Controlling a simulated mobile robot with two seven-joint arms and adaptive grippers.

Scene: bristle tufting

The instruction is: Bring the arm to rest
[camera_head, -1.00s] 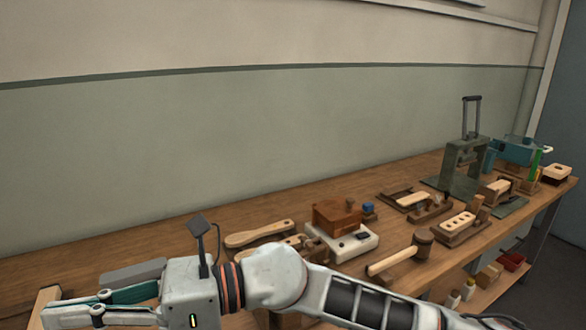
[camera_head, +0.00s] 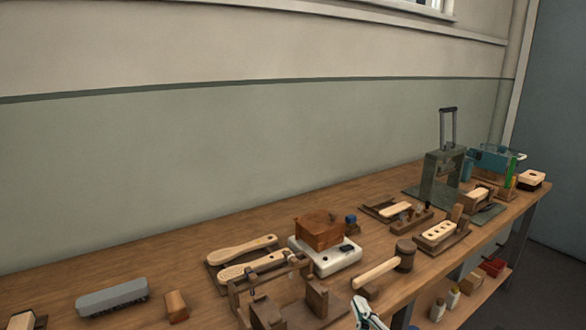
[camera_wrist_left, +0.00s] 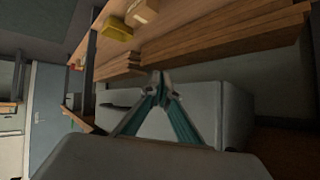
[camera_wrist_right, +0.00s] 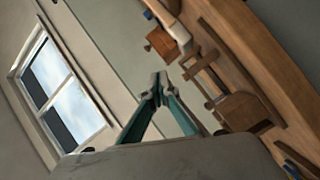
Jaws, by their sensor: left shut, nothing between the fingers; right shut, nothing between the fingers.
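My right gripper (camera_head: 368,314) shows only in part at the bottom edge of the head view, in front of the workbench (camera_head: 190,258). In the right wrist view its fingers (camera_wrist_right: 160,80) are shut with nothing between them, with the bench top and a window behind. My left gripper is outside the head view. In the left wrist view its fingers (camera_wrist_left: 157,82) are shut and empty, below the level of stacked boards. Neither gripper touches anything that I can see.
A lower shelf (camera_head: 455,300) holds small items.

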